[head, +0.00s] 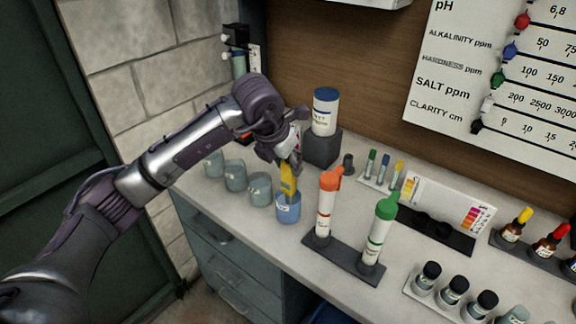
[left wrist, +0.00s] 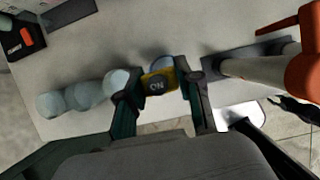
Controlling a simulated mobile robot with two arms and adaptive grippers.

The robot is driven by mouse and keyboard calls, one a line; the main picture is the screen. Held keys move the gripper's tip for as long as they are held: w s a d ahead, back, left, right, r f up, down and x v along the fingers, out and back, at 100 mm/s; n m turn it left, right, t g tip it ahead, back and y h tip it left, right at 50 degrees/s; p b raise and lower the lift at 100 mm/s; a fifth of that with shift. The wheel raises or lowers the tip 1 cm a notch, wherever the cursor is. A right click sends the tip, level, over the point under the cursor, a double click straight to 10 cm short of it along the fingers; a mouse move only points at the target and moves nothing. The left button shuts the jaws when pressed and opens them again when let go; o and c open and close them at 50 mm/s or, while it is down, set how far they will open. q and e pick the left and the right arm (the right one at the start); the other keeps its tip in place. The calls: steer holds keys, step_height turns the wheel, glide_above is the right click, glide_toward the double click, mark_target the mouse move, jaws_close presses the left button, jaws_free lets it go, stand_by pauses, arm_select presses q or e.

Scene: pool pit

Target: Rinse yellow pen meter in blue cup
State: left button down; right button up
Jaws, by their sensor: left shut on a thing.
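The yellow pen meter (head: 288,178) is held upright between the fingers of my left gripper (head: 284,160). The blue cup (head: 289,210) stands on the counter directly below it, and the pen's lower end is at the cup's mouth, seeming to reach inside. How deep the tip goes is hidden. In the left wrist view, the pen's top (left wrist: 158,83) with an "ON" mark sits between the two fingers, and part of the blue cup (left wrist: 163,62) shows behind it. My right gripper is not in view.
Several grey-blue cups (head: 259,190) stand in a row left of the blue cup. Close on its right is a black rack with an orange-capped tube (head: 327,205) and a green-capped tube (head: 378,235). A blue-lidded jar (head: 325,111) on a dark block stands behind.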

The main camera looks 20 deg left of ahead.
arm_select(q)
steer(key=shift+r+p, duration=1.65)
steer(key=shift+r, duration=1.75)
